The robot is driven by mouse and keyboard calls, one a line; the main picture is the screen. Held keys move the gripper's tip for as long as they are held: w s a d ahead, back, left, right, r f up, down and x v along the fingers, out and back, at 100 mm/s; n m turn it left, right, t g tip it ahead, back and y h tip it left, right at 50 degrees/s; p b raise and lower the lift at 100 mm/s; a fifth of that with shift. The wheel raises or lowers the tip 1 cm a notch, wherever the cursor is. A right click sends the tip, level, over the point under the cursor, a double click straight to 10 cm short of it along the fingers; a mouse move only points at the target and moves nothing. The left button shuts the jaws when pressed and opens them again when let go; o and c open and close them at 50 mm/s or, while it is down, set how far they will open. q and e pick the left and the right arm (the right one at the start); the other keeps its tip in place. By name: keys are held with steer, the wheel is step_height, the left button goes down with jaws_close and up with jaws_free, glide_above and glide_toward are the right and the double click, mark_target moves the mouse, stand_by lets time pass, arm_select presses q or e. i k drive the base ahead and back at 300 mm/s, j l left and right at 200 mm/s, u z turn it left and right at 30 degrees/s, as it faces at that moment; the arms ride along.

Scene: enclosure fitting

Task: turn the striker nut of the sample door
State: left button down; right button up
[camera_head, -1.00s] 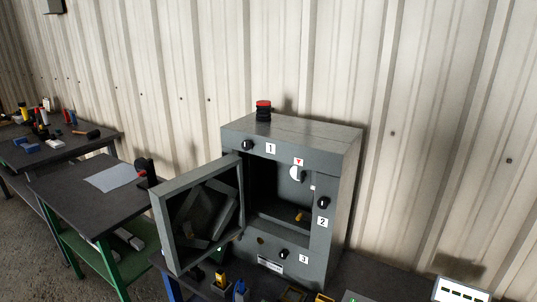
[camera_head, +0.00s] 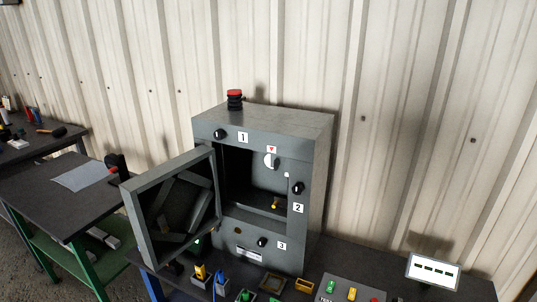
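The grey enclosure (camera_head: 318,190) stands on a dark bench against the corrugated wall. Its sample door (camera_head: 137,222) is hinged on the left and stands open towards the left front. Black knobs sit beside labels 1 (camera_head: 220,134), 2 (camera_head: 298,188) and 3 (camera_head: 262,242) on the front frame. Inside the opening are a white round part (camera_head: 270,161) below a red triangle mark and a small yellow part (camera_head: 275,205) near the bottom. I cannot tell which part is the striker nut. Neither of my grippers is in view.
A red-topped black beacon or button (camera_head: 235,99) stands on the enclosure. Small coloured parts (camera_head: 200,273) and a panel with coloured buttons (camera_head: 351,292) lie in front. A small display (camera_head: 433,271) stands at right. Side tables (camera_head: 40,203) with tools are at left.

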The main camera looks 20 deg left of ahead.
mark_target(276, 162)
steer(key=j+z, duration=0.15)
steer(key=z, duration=0.15)
steer(key=j+z, duration=0.55)
steer(key=j, duration=0.9)
steer(key=j+z, duration=0.3)
steer(key=j, duration=1.45)
steer(key=k+j, duration=0.15)
steer(key=j, duration=0.9)
steer(key=k+l+u, duration=0.35)
steer(key=i, duration=0.1)
